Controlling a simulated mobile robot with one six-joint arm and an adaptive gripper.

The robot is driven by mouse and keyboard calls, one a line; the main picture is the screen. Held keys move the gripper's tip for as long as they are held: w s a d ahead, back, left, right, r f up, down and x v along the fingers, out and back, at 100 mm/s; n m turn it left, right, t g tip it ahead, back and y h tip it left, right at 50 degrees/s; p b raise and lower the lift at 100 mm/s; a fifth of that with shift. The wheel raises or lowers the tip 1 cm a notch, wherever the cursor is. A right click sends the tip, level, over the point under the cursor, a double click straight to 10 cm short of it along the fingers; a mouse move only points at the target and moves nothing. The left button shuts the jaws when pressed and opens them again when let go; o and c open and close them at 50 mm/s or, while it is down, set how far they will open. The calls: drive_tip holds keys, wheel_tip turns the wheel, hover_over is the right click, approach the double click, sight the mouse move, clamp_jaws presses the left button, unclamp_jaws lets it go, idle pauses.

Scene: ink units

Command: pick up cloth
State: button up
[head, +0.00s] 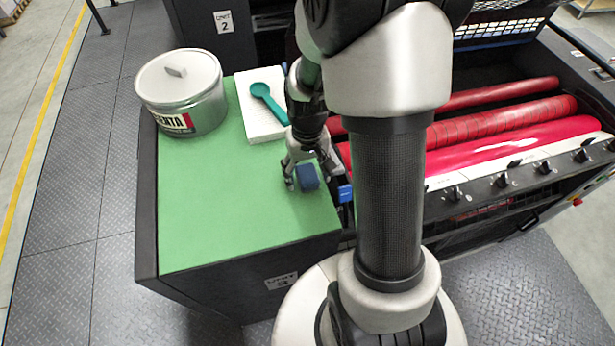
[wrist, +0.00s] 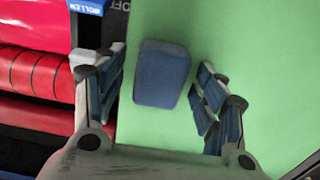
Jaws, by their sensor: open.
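The cloth (head: 307,177) is a small dark blue folded block lying on the green top (head: 230,230) of the cabinet, near its right edge. In the wrist view the cloth (wrist: 161,73) sits between and slightly beyond the fingertips, apart from both fingers. My gripper (head: 312,180) is over the cloth with its fingers spread to either side. In the wrist view my gripper (wrist: 162,88) is open and empty.
A lidded ink can (head: 182,95) stands at the back left. A teal scoop (head: 268,101) lies on a white pad (head: 262,125) behind my gripper. Red rollers (head: 500,115) lie to the right. A blue label or block (head: 345,192) is at the cabinet's right edge. The front left green surface is clear.

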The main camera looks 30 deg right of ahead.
sight(308, 173)
drive_tip(key=shift+c, duration=0.5)
drive_tip(key=c, duration=0.9)
drive_tip(key=shift+o, duration=0.2)
drive_tip(key=shift+r, duration=0.15)
wheel_tip(308, 173, up, 20)
drive_tip(key=p, duration=0.4)
drive_tip(key=shift+p, duration=0.35)
